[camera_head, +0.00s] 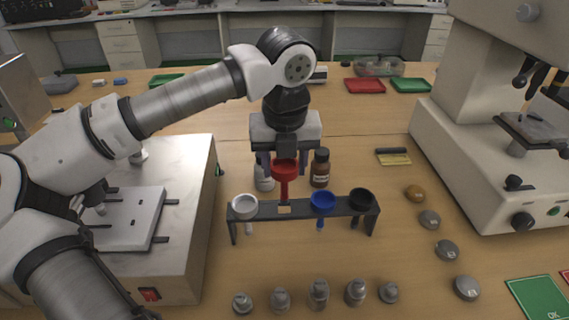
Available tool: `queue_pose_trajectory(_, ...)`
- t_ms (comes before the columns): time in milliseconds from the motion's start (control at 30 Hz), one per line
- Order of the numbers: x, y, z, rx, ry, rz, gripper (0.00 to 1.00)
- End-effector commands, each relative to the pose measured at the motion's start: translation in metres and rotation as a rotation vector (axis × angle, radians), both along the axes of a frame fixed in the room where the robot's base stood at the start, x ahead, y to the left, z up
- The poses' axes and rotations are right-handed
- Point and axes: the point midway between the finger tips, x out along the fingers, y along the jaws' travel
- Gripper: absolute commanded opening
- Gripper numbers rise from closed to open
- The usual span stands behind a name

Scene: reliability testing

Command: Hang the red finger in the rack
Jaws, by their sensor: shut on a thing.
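The red finger (285,172) is a red cup-topped piece with a thin stem pointing down. My gripper (284,166) is shut on its cup and holds it upright. The dark rack (336,206) stands below and holds a white finger (244,207) at the left, a blue finger (322,201) right of the middle and a black finger (360,199) at the right. The red stem shows above and in line with the gap between white and blue. A small tan label (284,210) is on the rack there. I cannot tell whether the stem touches the rack.
A brown bottle (320,168) and a white bottle (264,177) stand close behind the rack. Several metal weights (319,294) stand in front. A large beige machine (480,130) is at the right and a metal box (170,220) at the left. Red and green trays lie farther back.

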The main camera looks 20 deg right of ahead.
Motion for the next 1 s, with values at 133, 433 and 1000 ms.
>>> queue_pose_trajectory(133, 0.000, 0.000, 0.000, 0.000, -0.001, 0.000, 0.24)
queue_pose_trajectory(433, 0.000, 0.000, -0.004, 0.000, -0.001, 0.000, 0.24)
queue_pose_trajectory(1000, 0.000, 0.000, -0.027, 0.000, -0.001, 0.000, 0.24)
